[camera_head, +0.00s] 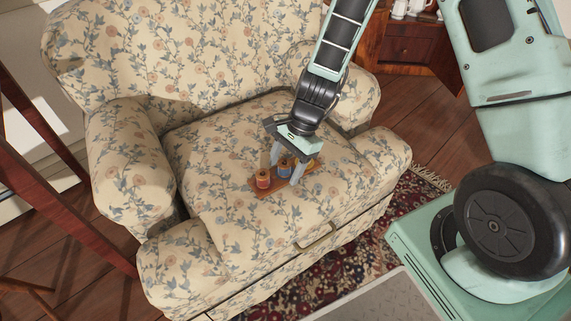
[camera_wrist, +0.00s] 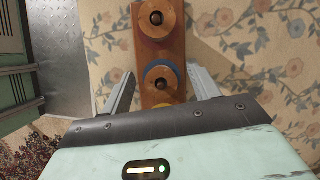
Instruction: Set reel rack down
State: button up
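The reel rack (camera_head: 271,190) is a narrow reddish-brown wooden base carrying a row of thread reels, with orange, blue and yellow ones showing. It appears to rest flat on the seat cushion of the floral armchair (camera_head: 235,215). In the wrist view the rack (camera_wrist: 159,59) runs up the middle, and its near end is hidden by my gripper's body. My gripper (camera_head: 288,172) points down over the rack. Its two fingers (camera_wrist: 161,72) straddle the rack around the blue reel, with small gaps seeming to show at the sides. The gripper looks open.
The armchair's back and arms rise around the seat. Bare cushion lies left and right of the rack. A wooden cabinet (camera_head: 408,50) stands behind at the right, a patterned rug (camera_head: 335,278) lies in front, and dark wooden posts (camera_head: 60,180) stand at the left.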

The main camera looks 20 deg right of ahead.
jog(key=o, duration=0.3)
jog(key=s+p+v, duration=0.1)
jog(key=p+v, duration=0.5)
jog(key=v, duration=0.6)
jog(key=s+a+r+n+h, duration=0.2)
jog(key=s+a+r+n, duration=0.3)
jog(key=s+r+n, duration=0.2)
jog(key=s+a+r+n+h, duration=0.1)
jog(key=s+a+r+n, duration=0.4)
jog(key=s+n, duration=0.7)
notch_tip(320, 180, up, 2)
jog(key=n, duration=0.3)
jog(key=shift+s+a+t+h, duration=0.15)
jog(key=shift+a+t+h, duration=0.15)
jog(key=shift+a+h, duration=0.1)
jog(key=shift+r, duration=0.15)
notch_tip(320, 180, up, 28)
jog(key=p, duration=2.8)
jog(key=shift+r, duration=0.2)
